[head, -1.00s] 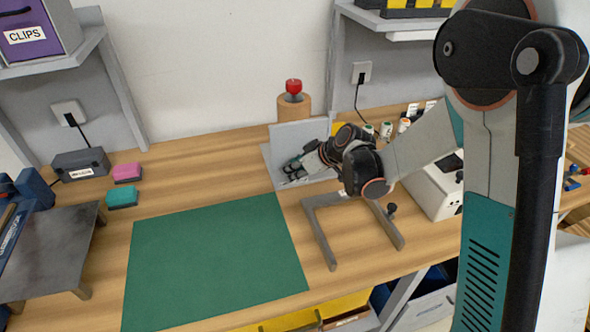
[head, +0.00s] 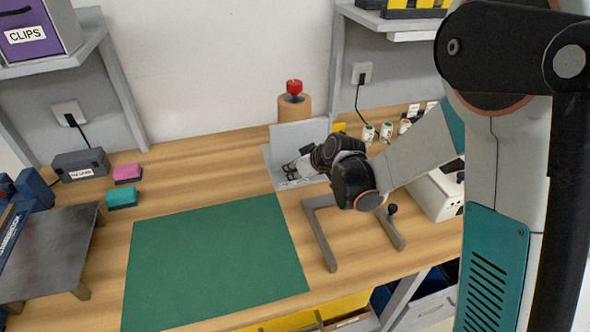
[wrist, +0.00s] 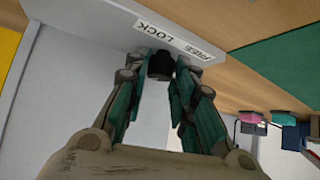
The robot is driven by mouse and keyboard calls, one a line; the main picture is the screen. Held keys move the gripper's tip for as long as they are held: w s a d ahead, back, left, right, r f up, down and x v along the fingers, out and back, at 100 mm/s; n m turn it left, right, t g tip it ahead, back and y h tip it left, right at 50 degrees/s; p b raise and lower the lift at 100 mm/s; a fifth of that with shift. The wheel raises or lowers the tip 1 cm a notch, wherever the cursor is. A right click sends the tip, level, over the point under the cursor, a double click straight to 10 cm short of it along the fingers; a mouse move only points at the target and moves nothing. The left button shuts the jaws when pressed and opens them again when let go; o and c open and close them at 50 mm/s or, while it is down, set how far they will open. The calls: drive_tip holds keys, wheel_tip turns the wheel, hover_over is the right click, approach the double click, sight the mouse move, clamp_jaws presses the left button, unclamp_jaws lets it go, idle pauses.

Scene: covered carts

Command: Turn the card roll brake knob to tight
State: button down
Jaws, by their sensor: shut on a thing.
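A brown card roll (head: 294,107) with a red knob (head: 294,87) on top stands at the back of the bench, behind a grey upright plate (head: 300,133). My gripper (head: 289,170) is in front of that plate, low over its grey base; the red knob is well apart from it. In the wrist view my gripper (wrist: 161,62) is shut on a small black knob (wrist: 160,67) between its fingertips. No pointer on the knob can be made out.
A grey U-shaped frame (head: 322,240) lies under my arm, with a small black knob (head: 392,209) at its right. Small labelled bottles (head: 386,131) and a white box (head: 437,192) stand to the right. The green mat (head: 215,260) is clear.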

drive_tip(key=m+h, duration=0.1)
drive_tip(key=m, duration=0.1)
drive_tip(key=a+m+t+h, duration=0.1)
drive_tip(key=m+h, duration=0.1)
drive_tip(key=m, duration=0.1)
drive_tip(key=shift+s+t+h, duration=0.15)
drive_tip(key=shift+t+h, duration=0.15)
drive_tip(key=m+h, duration=0.1)
drive_tip(key=m, duration=0.1)
drive_tip(key=m+h, duration=0.3)
drive_tip(key=shift+a+m+b, duration=0.25)
drive_tip(key=shift+m+b, duration=0.05)
drive_tip(key=shift+b, duration=0.1)
drive_tip(key=m+h, duration=0.1)
drive_tip(key=m+g+h, duration=0.1)
drive_tip(key=m, duration=0.1)
drive_tip(key=m+g+h, duration=0.1)
drive_tip(key=m+h, duration=0.1)
drive_tip(key=shift+w+a, duration=0.25)
drive_tip(key=m+g+h, duration=0.1)
drive_tip(key=m+g, duration=0.1)
drive_tip(key=m, duration=0.1)
drive_tip(key=m+g+h+p, duration=0.1)
drive_tip(key=m, duration=0.2)
drive_tip(key=shift+w+a+g, duration=0.15)
drive_tip(key=shift+w+g, duration=0.05)
drive_tip(key=shift+g, duration=0.2)
drive_tip(key=shift+f, duration=0.1)
drive_tip(key=c, duration=1.6)
unclamp_jaws()
